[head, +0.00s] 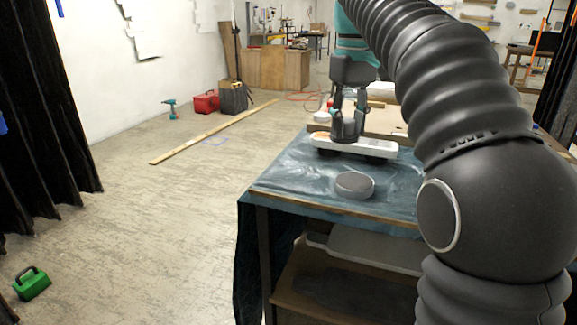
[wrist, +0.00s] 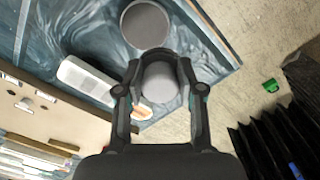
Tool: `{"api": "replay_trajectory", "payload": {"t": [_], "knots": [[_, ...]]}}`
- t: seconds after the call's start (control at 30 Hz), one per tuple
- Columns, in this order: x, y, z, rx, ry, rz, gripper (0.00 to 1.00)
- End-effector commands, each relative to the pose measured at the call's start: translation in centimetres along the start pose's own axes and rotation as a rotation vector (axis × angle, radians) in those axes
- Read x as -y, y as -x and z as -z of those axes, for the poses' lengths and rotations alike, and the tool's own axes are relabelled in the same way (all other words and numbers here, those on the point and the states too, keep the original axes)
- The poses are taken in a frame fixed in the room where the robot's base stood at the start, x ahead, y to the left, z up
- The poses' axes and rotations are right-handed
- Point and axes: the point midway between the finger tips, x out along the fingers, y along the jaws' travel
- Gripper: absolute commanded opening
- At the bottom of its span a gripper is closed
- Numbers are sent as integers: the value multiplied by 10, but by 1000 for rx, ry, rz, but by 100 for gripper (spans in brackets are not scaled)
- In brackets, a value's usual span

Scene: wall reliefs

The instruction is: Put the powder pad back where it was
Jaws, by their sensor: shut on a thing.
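The powder pad appears to be the round pale grey pad (wrist: 160,84) between my fingers in the wrist view. My gripper (wrist: 158,68) is shut on it, one finger on each side. In the head view my gripper (head: 346,136) points down over the table, at the long white object (head: 375,147); the pad cannot be made out there. The white object also shows left of my fingers in the wrist view (wrist: 84,76).
The blue-grey cloth (head: 290,180) covers the table, with bare room left of the disc. A small white round item (head: 322,116) and a tan board (head: 388,119) lie behind my gripper. A green box (head: 32,284) is on the floor.

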Motion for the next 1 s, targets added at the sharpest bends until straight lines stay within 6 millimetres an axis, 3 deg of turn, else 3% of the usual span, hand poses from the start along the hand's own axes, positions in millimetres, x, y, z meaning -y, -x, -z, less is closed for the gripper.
{"api": "replay_trajectory", "payload": {"t": [0.17,0.6,0.87,1.0], "knots": [[12,-10,11,0,4,0,10],[71,-60,69,1,3,0,10],[84,-73,81,-1,0,0,10],[84,-93,81,1,0,0,10]]}}
